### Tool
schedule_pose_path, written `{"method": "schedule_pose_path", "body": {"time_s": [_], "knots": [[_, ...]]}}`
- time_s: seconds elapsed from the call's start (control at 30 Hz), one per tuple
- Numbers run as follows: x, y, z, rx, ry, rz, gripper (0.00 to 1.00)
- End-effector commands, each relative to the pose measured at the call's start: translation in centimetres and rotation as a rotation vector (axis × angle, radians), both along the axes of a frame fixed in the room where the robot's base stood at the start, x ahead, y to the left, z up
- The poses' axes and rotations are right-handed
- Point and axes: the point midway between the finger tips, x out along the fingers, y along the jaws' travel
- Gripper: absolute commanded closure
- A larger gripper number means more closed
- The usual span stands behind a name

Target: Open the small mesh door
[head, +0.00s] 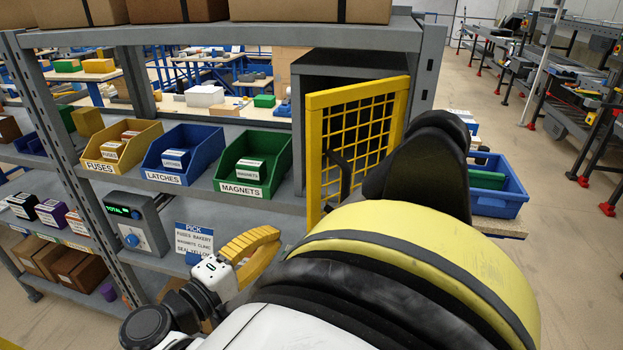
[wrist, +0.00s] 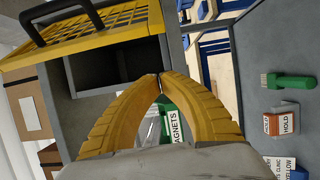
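The small yellow mesh door (head: 314,160) is on a grey cabinet (head: 298,120) on the shelf. It stands ajar, angled out from the cabinet front, and part of the dark interior shows behind it. Its black handle (head: 337,160) is on the outer face; my arm hides the door's lower right part. In the wrist view, the door (wrist: 100,38) and handle (wrist: 62,18) are at the top left, with the dark cabinet opening (wrist: 105,68) beside them. My gripper (wrist: 159,77) has its fingertips together with nothing between them. In the head view my gripper (head: 272,236) is left of and below the door, apart from it.
Yellow fuses (head: 98,160), blue latches (head: 165,175) and green magnets (head: 230,187) bins stand left of the cabinet. A control box (head: 140,225) and pick sign (head: 193,240) are below. A blue bin (head: 498,200) is at right. A green brush (wrist: 290,81) lies on a shelf.

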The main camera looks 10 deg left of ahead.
Motion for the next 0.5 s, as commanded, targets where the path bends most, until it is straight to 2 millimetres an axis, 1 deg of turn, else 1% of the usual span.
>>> {"method": "schedule_pose_path", "body": {"time_s": [0.03,0.1,0.2,0.3,0.5], "knots": [[1.0,-0.6,-0.2,0.000,0.000,-0.004,1.00],[2.4,-1.3,-0.2,0.000,0.001,-0.004,1.00],[3.7,-2.2,-0.2,0.000,0.001,-0.002,1.00],[2.2,-3.2,-0.2,0.000,0.001,0.002,1.00],[1.0,-4.4,-0.1,0.000,0.001,0.001,1.00]]}}
